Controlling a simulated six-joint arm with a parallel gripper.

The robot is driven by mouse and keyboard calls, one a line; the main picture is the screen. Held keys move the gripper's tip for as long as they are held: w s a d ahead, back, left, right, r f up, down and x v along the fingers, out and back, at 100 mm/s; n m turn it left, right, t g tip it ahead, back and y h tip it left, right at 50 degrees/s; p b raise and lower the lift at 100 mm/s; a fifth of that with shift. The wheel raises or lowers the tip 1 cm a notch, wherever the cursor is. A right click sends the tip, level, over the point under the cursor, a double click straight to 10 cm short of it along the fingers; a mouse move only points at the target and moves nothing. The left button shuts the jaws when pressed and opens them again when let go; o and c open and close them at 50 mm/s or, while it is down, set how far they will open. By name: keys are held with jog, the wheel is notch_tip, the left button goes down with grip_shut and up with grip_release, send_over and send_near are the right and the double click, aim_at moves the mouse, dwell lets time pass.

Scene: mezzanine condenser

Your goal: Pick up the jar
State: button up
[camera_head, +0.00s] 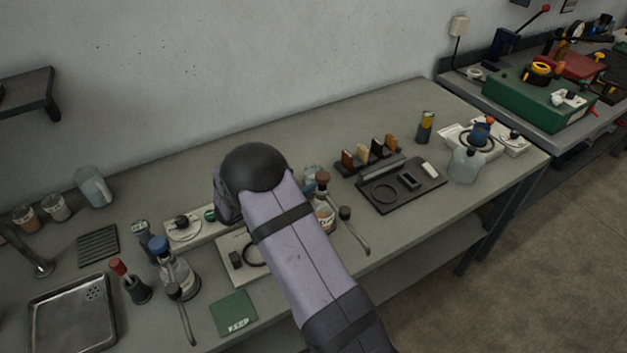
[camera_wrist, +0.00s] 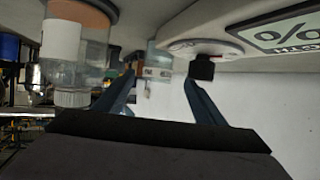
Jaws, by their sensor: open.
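In the wrist view, my gripper (camera_wrist: 159,80) is open, its two dark fingers apart. Beyond the gap between them stands a small clear vessel (camera_wrist: 160,58) with a pale label, which may be the jar; it is small and blurred. Nearer, left of the fingers, is a larger clear container (camera_wrist: 75,65) with a white label, a brown end at the top and a whitish end below. I cannot tell for sure which is the jar. In the head view my arm hides the gripper; a clear glass piece (camera_head: 310,173) shows just beside the arm.
A brown-topped bottle (camera_head: 324,215) stands close right of my arm. A blue-topped bottle (camera_head: 178,275), a red-topped tool (camera_head: 131,282) and a metal tray (camera_head: 72,316) are at left. A dark fixture plate (camera_head: 405,200) and another bottle (camera_head: 465,163) are at right.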

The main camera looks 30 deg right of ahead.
aim_at(308, 177)
jog(key=shift+s+d+f, duration=0.1)
jog(key=shift+s, duration=0.1)
jog(key=shift+d, duration=0.15)
jog(key=shift+p+x, duration=0.4)
jog(key=shift+x, duration=0.6)
jog(key=shift+w+d+p, duration=0.2)
jog(key=shift+d+p, duration=0.05)
jog(key=shift+p, duration=0.1)
jog(key=p+x, duration=0.1)
jog(key=x, duration=0.2)
jog(key=shift+d+p, duration=0.1)
jog(key=shift+p, duration=0.25)
jog(key=shift+w+d+f, duration=0.2)
jog(key=shift+w+d, duration=0.1)
jog(key=shift+d, duration=0.25)
jog(key=c, duration=1.2)
